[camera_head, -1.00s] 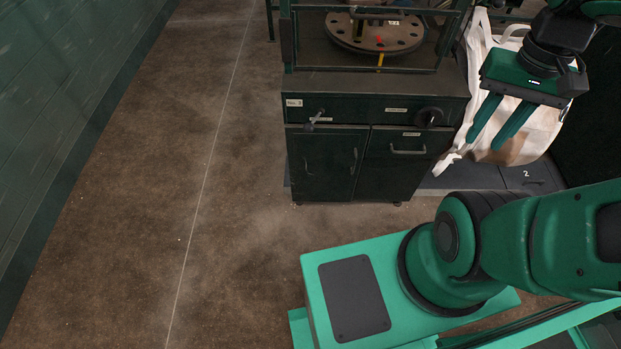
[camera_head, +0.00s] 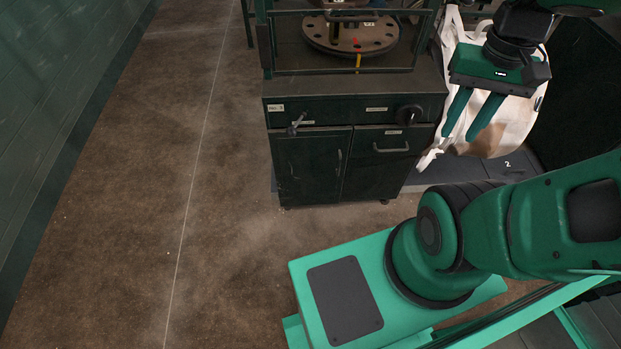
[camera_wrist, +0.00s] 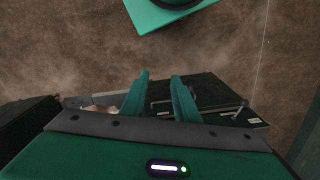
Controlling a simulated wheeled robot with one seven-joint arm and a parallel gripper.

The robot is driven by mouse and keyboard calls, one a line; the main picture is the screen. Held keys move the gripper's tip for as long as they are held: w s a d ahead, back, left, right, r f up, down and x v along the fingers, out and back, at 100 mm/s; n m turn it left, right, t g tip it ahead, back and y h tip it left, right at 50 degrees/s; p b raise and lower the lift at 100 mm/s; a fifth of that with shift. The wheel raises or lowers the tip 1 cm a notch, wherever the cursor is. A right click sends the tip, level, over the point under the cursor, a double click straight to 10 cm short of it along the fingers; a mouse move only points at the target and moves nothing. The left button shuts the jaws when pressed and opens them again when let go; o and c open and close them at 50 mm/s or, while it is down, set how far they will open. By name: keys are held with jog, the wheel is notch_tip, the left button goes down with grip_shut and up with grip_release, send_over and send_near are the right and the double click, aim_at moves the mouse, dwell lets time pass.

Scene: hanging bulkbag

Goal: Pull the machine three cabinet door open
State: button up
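The machine three cabinet (camera_head: 360,108) is a dark green unit with a "No. 3" label, left of my gripper in the head view. Its door (camera_head: 310,168) is at the lower left of the front and looks shut. A slim upright handle (camera_head: 338,162) is at the door's right edge. My gripper (camera_head: 458,137) is open and empty, its fingers pointing down, to the right of the cabinet and apart from the handle. In the wrist view both fingers (camera_wrist: 159,76) show with a gap, and the dark cabinet (camera_wrist: 212,90) lies beyond them.
A drawer with a bar handle (camera_head: 391,149), a black knob (camera_head: 409,114) and a small lever (camera_head: 297,124) are on the cabinet front. A white bulk bag (camera_head: 510,125) hangs behind my gripper. Open brown floor (camera_head: 120,200) lies left of and before the cabinet.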

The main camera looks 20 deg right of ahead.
jog(key=n+t+h, duration=0.1)
jog(key=t+h, duration=0.1)
jog(key=t, duration=0.2)
send_over(340, 163)
jog(key=s+a, duration=0.2)
jog(key=s, duration=0.1)
notch_tip(340, 163, down, 39)
jog(key=x, duration=1)
jog(key=shift+w+d+f, duration=0.25)
jog(key=shift+d, duration=0.05)
grip_shut()
